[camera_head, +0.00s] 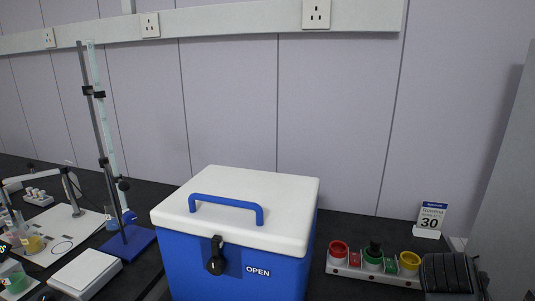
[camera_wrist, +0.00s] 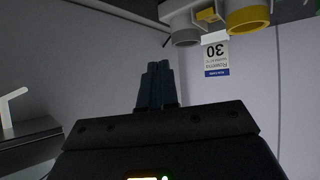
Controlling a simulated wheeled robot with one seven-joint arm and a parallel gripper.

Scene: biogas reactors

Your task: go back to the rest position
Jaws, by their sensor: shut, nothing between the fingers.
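My gripper (camera_wrist: 157,66) shows in the wrist view as two dark fingers side by side, closed together with nothing between them. It points towards the pale wall. Its fingertips are apart from the button panel and the sign, which appear upside down there. In the head view I cannot clearly make out my gripper.
A blue cool box (camera_head: 235,262) with a white lid stands in the middle. The button panel (camera_head: 345,270) and a "30" sign (camera_head: 430,220) are at the right, beside a dark ribbed object (camera_head: 450,274). A stand (camera_head: 128,243) and scale (camera_head: 85,272) are left.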

